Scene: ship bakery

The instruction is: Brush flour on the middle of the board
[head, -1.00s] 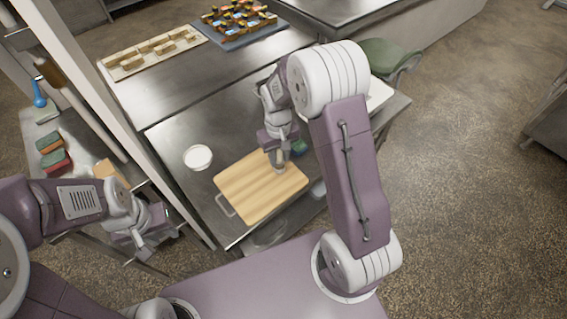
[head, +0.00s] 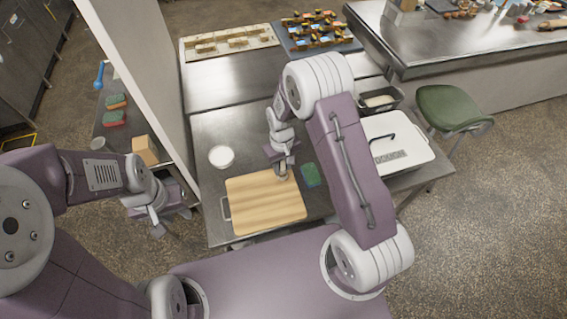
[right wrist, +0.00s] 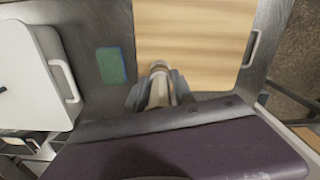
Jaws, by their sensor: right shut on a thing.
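The wooden board (head: 262,208) lies on the steel table, with a metal handle at its left end. A white round bowl (head: 221,156) with pale contents stands beyond its upper left corner. My right gripper (head: 282,170) is low at the board's upper right corner. In the right wrist view it is shut on a pale, rounded thing (right wrist: 159,72), probably the brush, at the edge of the board (right wrist: 195,45). The brush's bristles and its contact with the board cannot be made out. No flour is discernible on the board. My left gripper (head: 168,217) is open and empty, left of the table.
A green sponge (head: 311,175) lies right of the board, close to my right arm. A white lidded bin (head: 395,143) and a dark tin (head: 380,99) stand further right. A side shelf at left holds sponges and a box (head: 146,150).

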